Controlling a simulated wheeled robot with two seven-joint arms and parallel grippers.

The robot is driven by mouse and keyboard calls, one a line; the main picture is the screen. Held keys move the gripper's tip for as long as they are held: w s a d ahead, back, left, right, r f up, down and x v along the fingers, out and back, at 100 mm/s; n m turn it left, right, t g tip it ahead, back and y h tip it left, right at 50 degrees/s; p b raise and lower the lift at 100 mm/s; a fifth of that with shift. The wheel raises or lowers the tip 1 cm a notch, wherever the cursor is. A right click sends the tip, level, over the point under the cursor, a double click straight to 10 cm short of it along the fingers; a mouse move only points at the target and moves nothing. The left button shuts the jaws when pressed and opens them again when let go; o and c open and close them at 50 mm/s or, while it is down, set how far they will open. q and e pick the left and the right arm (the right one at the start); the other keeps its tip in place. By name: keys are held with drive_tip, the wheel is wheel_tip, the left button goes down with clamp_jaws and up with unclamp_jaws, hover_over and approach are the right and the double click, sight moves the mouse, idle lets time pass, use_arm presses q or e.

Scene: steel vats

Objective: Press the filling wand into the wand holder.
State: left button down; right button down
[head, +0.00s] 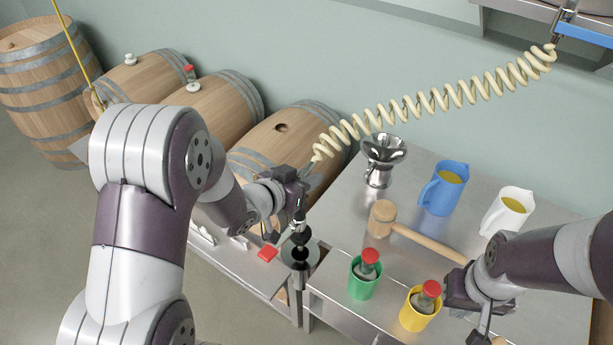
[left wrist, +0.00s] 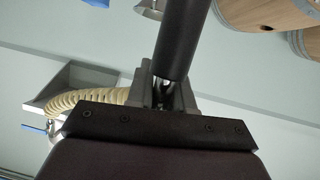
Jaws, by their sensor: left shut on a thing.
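My left gripper (head: 300,205) is shut on the filling wand (head: 300,238), a dark, slim piece held roughly upright. In the left wrist view the wand (left wrist: 182,40) is a thick black rod rising from between the jaws. The wand holder (head: 313,252), a round steel cup with a dark middle, is at the table's edge directly below the left gripper. The wand's lower end overlaps the holder's opening; how deep it sits is hidden. My right gripper (head: 478,312) is low over the right table, its fingertips partly cut off by the frame edge.
A cream coiled hose (head: 430,105) stretches from near the left gripper to the upper right.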

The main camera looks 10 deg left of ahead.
use_arm(q)
drive_tip(key=shift+f+b, duration=1.85)
drive_tip(key=shift+f, duration=0.6)
drive_tip(key=shift+f+b, duration=1.35)
drive_tip(key=shift+f, duration=0.35)
drive_tip(key=c, duration=0.9)
unclamp_jaws()
drive_tip(key=shift+s, duration=0.1)
drive_tip(key=v, duration=1.2)
drive_tip(key=shift+s+a+r, duration=0.15)
drive_tip(key=shift+s+a, duration=0.05)
drive_tip(key=shift+s, duration=0.05)
